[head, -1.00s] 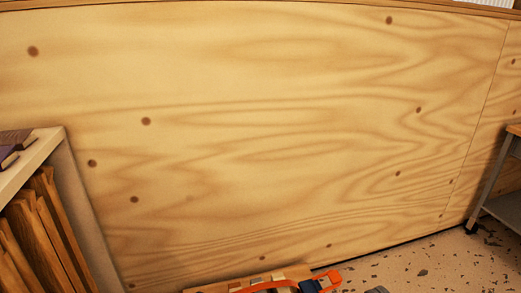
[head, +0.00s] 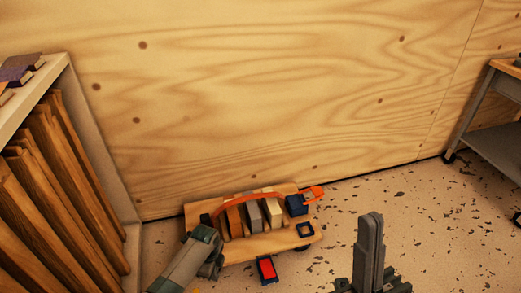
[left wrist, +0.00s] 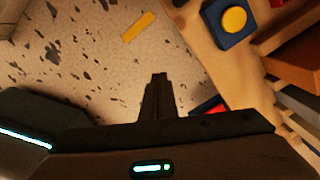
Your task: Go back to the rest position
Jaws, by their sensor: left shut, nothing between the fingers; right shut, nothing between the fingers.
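My left gripper (left wrist: 158,80) is shut and empty in the left wrist view, above the speckled floor beside the wooden cart. In the head view my left arm reaches in at the lower left (head: 188,264), in front of the cart's left end; its fingertips cannot be made out there. My right gripper (head: 371,218) is shut and empty in the head view, pointing up at the bottom, right of the cart and apart from it. No foil rolls can be made out.
The low wooden cart (head: 285,240) carries upright blocks and an orange arched handle (head: 247,197). A red-and-blue piece (head: 267,270) is at its front. A shelf with wooden boards (head: 55,195) stands left, a grey metal table (head: 495,140) right. Floor right of the cart is clear.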

